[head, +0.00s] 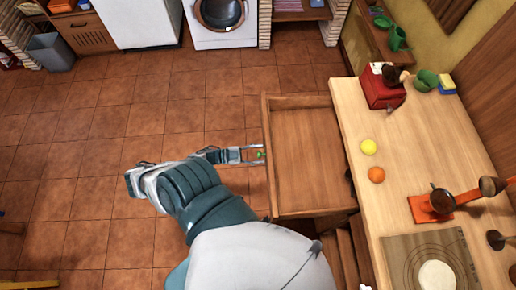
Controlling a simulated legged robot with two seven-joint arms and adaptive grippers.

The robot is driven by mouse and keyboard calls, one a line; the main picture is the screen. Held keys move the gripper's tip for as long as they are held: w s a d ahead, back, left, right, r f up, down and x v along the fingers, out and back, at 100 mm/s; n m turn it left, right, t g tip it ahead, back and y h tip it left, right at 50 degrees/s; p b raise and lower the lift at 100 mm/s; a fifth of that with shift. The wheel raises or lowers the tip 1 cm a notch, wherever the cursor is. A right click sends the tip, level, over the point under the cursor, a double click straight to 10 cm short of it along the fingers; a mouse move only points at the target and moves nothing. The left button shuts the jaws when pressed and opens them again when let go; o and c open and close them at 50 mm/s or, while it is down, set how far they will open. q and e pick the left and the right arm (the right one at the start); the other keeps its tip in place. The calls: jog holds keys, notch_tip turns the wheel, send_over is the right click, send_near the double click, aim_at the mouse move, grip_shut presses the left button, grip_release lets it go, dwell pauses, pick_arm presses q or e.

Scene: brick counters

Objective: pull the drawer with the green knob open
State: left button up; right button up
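The wooden drawer (306,150) stands far out from the counter, and its empty inside shows from above. Its green knob (261,154) is on the front panel, at the drawer's left side in the head view. My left gripper (257,154) is at the knob, with one finger on each side of it. The fingers look spread, with a gap around the knob; whether they touch it is hard to tell. My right gripper is not in view.
The wooden counter (403,205) holds a red box-like grinder (379,88), a yellow ball (368,147), an orange ball (376,175) and an orange stand (430,208). Tiled floor (110,120) is clear left of the drawer. A washing machine (220,25) stands at the back.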

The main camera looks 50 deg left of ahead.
pick_arm(q)
jog(key=v, duration=1.2)
jog(key=shift+f, duration=0.15)
jog(key=shift+f, duration=0.1)
